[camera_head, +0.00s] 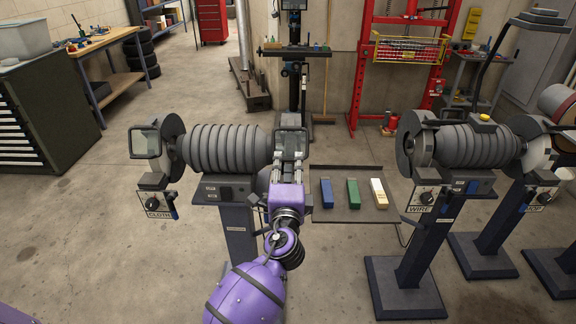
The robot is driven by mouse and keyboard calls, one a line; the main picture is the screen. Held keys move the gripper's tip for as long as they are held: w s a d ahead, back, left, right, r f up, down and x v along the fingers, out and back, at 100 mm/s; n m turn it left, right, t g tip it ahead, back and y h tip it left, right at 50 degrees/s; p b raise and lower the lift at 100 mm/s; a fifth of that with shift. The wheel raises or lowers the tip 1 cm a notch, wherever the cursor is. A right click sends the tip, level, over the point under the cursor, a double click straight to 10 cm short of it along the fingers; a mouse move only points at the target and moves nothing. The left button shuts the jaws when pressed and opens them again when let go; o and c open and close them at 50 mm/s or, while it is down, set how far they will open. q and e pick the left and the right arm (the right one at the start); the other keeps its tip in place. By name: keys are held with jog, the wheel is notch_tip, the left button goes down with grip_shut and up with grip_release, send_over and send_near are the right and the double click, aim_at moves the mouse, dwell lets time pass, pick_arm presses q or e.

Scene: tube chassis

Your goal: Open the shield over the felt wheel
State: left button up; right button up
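A bench buffing machine (228,148) with a ribbed grey motor stands left of centre. Its left end has a wheel with a dark-framed clear shield (145,142) and a sign reading CLOTH (157,204). Its right end is mostly hidden behind my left gripper (290,160), and no sign reading FELT can be seen. A dark frame, apparently another shield (291,130), shows just beyond the fingers. I cannot tell whether the fingers touch it or how far they are apart. My purple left arm reaches up from the bottom centre. My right gripper is not in view.
A second machine (465,147) at the right has a WIRE sign (421,200) and a partly unreadable one. A dark tray (340,214) holds blue, green and whitish bars between the machines. A dark cabinet (45,120) stands at left. Open floor lies in front.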

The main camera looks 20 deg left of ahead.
pick_arm(q)
jog(key=shift+w, duration=0.15)
grip_shut()
dwell(0.4)
